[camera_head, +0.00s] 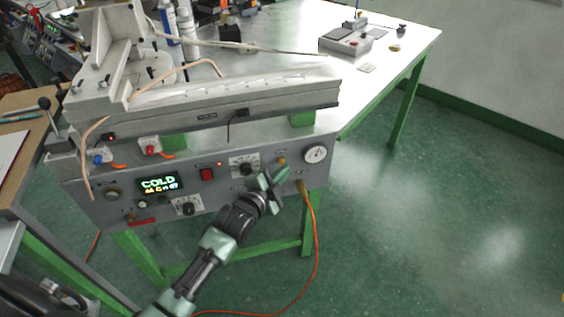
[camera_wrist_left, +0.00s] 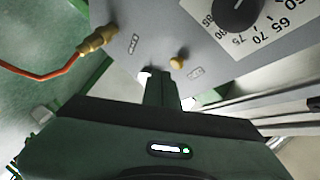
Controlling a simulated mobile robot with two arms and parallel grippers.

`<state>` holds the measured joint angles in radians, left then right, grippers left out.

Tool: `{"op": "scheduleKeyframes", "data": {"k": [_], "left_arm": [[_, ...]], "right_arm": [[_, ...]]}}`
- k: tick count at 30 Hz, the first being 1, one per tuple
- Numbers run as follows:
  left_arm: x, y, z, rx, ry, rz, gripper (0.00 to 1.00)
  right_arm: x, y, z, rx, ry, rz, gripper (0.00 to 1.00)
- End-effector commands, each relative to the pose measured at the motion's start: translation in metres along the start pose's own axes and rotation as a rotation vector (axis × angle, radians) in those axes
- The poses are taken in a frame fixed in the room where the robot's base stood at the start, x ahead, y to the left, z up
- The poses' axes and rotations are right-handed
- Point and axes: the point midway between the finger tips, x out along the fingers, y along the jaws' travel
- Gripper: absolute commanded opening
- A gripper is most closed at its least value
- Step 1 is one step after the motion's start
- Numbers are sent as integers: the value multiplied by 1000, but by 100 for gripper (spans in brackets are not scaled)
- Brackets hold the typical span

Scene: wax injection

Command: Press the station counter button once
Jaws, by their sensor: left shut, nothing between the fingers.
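The wax injection station's grey front panel (camera_head: 223,195) stands under the machine. It bears a display reading COLD (camera_head: 159,184), a red switch (camera_head: 207,174), dials and a round gauge (camera_head: 316,154). A small brass knob (camera_head: 281,161) sits on its right part and shows in the left wrist view (camera_wrist_left: 178,62). My left gripper (camera_head: 268,180) is shut and empty in front of the panel, below that knob. In the left wrist view its fingers (camera_wrist_left: 158,78) point at the panel beside the knob; contact cannot be told. A grey box with a red button (camera_head: 353,43) stands on the far table. I cannot tell which button is the counter's.
A brass fitting (camera_wrist_left: 98,40) with an orange hose is left of my fingers in the wrist view. The hose (camera_head: 314,235) hangs to the floor. The white table (camera_head: 300,60) extends behind the machine. The floor to the right is clear.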

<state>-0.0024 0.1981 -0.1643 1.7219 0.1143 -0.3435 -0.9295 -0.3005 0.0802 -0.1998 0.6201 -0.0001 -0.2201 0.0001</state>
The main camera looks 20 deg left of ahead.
Motion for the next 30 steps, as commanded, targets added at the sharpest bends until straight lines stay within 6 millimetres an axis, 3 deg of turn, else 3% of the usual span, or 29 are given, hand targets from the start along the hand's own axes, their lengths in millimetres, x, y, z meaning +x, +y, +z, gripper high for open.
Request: {"op": "scheduleKeyframes", "data": {"k": [30], "left_arm": [[6, -5, 4, 1, 0, 0, 0]], "right_arm": [[-3, 0, 0, 0, 0, 1, 36]]}}
